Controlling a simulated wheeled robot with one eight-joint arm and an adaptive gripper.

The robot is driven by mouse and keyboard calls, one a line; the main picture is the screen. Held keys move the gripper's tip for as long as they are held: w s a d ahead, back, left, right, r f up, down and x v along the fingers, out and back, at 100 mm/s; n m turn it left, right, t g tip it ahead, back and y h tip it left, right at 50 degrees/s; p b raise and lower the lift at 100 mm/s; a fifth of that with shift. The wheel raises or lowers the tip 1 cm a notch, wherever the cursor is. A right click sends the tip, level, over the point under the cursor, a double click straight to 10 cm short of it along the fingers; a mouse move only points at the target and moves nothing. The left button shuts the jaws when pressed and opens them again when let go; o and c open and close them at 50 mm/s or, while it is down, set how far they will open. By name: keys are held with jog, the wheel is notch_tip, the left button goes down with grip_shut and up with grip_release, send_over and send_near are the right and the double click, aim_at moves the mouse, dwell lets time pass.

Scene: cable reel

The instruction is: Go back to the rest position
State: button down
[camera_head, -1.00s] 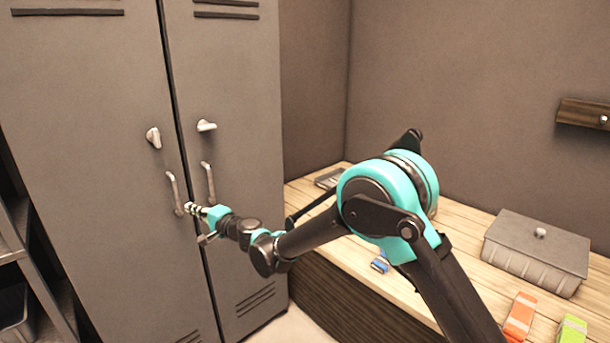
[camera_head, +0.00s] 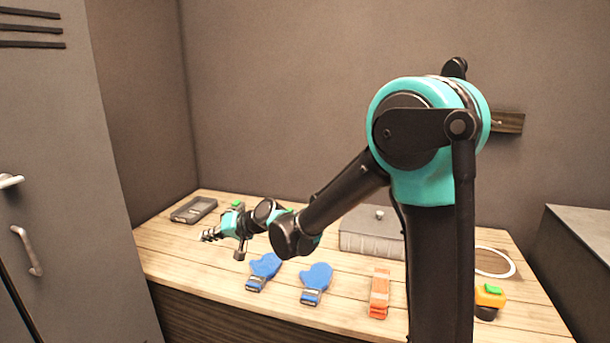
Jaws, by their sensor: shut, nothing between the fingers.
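My gripper (camera_head: 207,236) is at the end of my teal and black arm, at the left-centre of the view. It looks shut and empty. In the picture it lies over the left part of the wooden workbench (camera_head: 165,262), above the bench top and apart from the locker. My arm reaches left from its large teal joint and hides part of the bench and of the back wall.
A grey locker with a handle (camera_head: 27,250) stands at the left. On the bench are a dark tray (camera_head: 193,210), two blue mitts (camera_head: 264,270) (camera_head: 316,281), an orange object (camera_head: 380,293), a lidded grey box (camera_head: 372,236), a white ring (camera_head: 510,264) and an orange-yellow tool (camera_head: 490,298). A grey cabinet (camera_head: 580,245) is at the right.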

jog(key=s+d+f+m+t+h, duration=0.1)
jog(key=s+d+f+h, duration=0.2)
jog(key=d, duration=1.1)
jog(key=d+f+h, duration=0.3)
jog(key=d+f, duration=0.1)
jog(key=d, duration=1.1)
jog(key=s+d+f+m+h, duration=0.1)
jog(key=s+d+f+h, duration=0.2)
jog(key=s+d, duration=0.4)
jog(key=s+d+f+m+g+h, duration=0.1)
jog(key=s+d+f+h, duration=0.2)
jog(key=d, duration=1.1)
jog(key=s+f, duration=0.2)
jog(key=s, duration=0.1)
jog(key=shift+s, duration=0.35)
jog(key=shift+a+r, duration=0.1)
